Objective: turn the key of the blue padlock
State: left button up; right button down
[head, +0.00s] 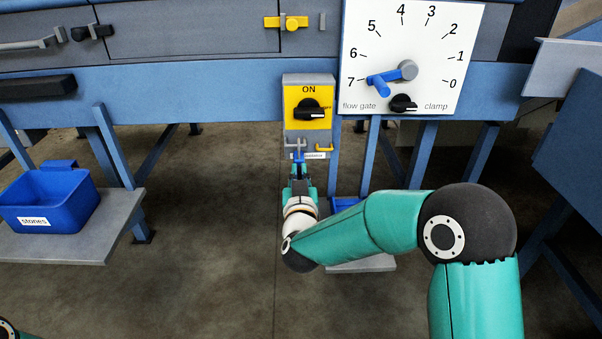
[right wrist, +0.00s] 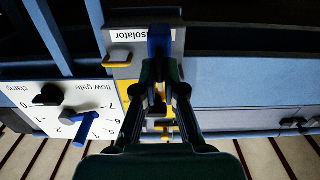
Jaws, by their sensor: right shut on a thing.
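The fingers cover part of the padlock, and I cannot make out the key separately. My left gripper is out of view.
A yellow switch plate with a black knob (head: 308,109) reads ON. A yellow hook (head: 324,148) sits beside the padlock. The white dial plate (head: 378,40) with a blue lever (head: 383,80) is close on the right. A blue stones bin (head: 70,200) stands at left.

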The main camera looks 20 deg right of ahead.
jog(key=shift+a, duration=0.15)
jog(key=n+p, duration=0.2)
jog(key=n, duration=0.4)
jog(key=n+p, duration=0.3)
jog(key=n, duration=0.3)
jog(key=a+f+n+p, duration=0.1)
jog(key=n+p, duration=0.2)
jog(key=n, duration=0.2)
jog(key=shift+w+n, duration=0.15)
jog(key=shift+n, duration=0.25)
jog(key=shift+f, duration=0.1)
jog(key=c, duration=1.3)
grip_release()
jog(key=shift+o, duration=0.2)
